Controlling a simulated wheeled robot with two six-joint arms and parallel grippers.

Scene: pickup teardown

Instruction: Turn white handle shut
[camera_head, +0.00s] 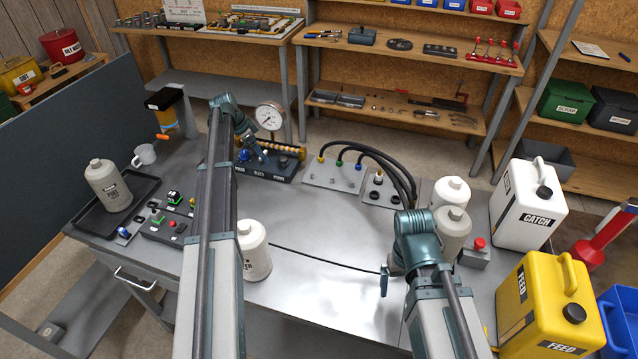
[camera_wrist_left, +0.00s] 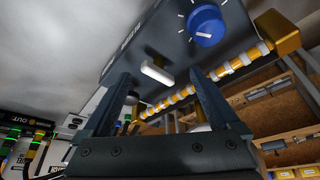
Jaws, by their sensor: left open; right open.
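The white handle (camera_wrist_left: 157,73) is a short white bar on the face of a dark valve block (camera_wrist_left: 150,40). It sits below a blue knob (camera_wrist_left: 205,25) in the left wrist view. My left gripper (camera_wrist_left: 158,78) is open, with one finger on each side of the handle; whether they touch it I cannot tell. In the head view the block (camera_head: 282,174) stands at the back of the bench, and my left gripper (camera_head: 258,153) is at its left part. The handle cannot be made out there. My right gripper (camera_head: 385,283) is open and empty above the bench, front right.
A pressure gauge (camera_head: 269,115) rises behind the block. A plate with black hoses (camera_head: 335,174) stands to its right. A white bottle (camera_head: 254,250) is beside my left arm. White bottles (camera_head: 452,230) stand near my right arm. The middle bench top (camera_head: 320,235) is mostly clear.

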